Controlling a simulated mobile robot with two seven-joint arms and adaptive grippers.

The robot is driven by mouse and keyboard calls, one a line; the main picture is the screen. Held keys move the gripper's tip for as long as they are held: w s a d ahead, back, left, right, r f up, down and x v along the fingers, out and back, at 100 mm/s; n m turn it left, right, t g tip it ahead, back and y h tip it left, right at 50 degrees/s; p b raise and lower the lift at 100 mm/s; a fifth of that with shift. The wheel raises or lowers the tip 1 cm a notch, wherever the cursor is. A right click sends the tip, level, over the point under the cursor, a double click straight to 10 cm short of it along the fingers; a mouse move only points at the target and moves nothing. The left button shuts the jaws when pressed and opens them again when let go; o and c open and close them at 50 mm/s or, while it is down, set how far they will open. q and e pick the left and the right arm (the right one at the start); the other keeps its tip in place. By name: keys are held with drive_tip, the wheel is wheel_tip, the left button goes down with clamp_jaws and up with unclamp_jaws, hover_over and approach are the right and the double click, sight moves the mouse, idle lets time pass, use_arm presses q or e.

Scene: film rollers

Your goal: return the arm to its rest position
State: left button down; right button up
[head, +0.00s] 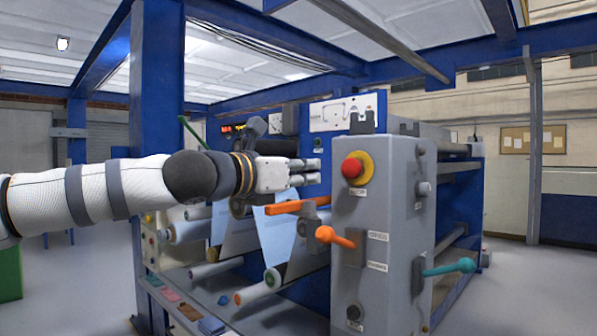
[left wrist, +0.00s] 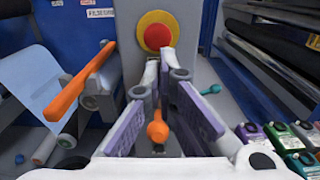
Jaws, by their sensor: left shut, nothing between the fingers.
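My left arm reaches in from the left in the head view. Its gripper (head: 318,173) is shut and empty, just left of the grey control box (head: 385,215). In the left wrist view the closed fingers (left wrist: 165,62) appear below the red emergency button (left wrist: 157,37) on its yellow ring. That button also shows in the head view (head: 353,168), on the box's upper left. An orange lever (head: 297,205) lies just below the gripper. An orange knob handle (head: 335,237) sticks out lower on the box; it shows partly between the fingers in the wrist view (left wrist: 158,130). My right gripper is not in view.
The blue-framed machine has film rollers (head: 260,288) with a hanging film sheet (head: 279,235) below my arm. A teal handle (head: 448,267) sticks out at the box's right. A blue post (head: 157,85) stands behind my arm. Open floor lies at the left front.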

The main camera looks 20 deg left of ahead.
use_arm(q)
drive_tip(key=v, duration=0.2)
drive_tip(key=shift+s+r, duration=0.25)
drive_tip(key=shift+s, duration=0.1)
